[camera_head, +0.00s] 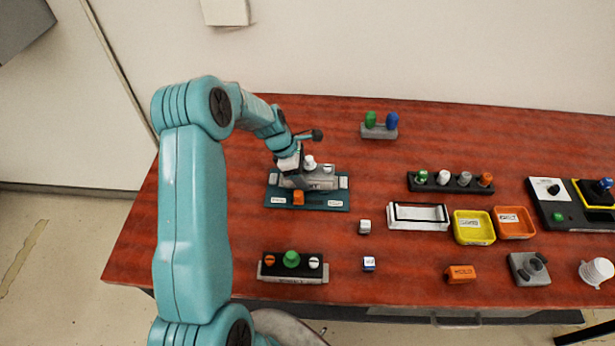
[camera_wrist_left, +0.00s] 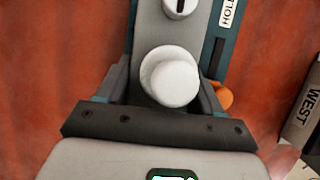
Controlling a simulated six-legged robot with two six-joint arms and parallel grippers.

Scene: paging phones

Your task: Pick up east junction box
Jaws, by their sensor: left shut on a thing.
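A grey box with white knobs (camera_head: 323,183) sits on or just over a teal base plate (camera_head: 327,203) with white labels and an orange block. Its own label is too small to read, so I cannot confirm it is the east junction box. My left gripper (camera_head: 291,168) is shut on this box. In the left wrist view the fingers (camera_wrist_left: 160,98) lie on both sides of the grey body (camera_wrist_left: 187,35), by a round white knob (camera_wrist_left: 172,80). I cannot tell whether the box is clear of the plate. My right gripper is not in view.
A black-topped box with a green knob (camera_head: 291,261) stands in front. A box marked WEST (camera_wrist_left: 305,110) shows in the left wrist view. To the right are a white tray (camera_head: 418,224), yellow tray (camera_head: 473,241) and orange tray (camera_head: 515,236). Two small cubes lie between.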

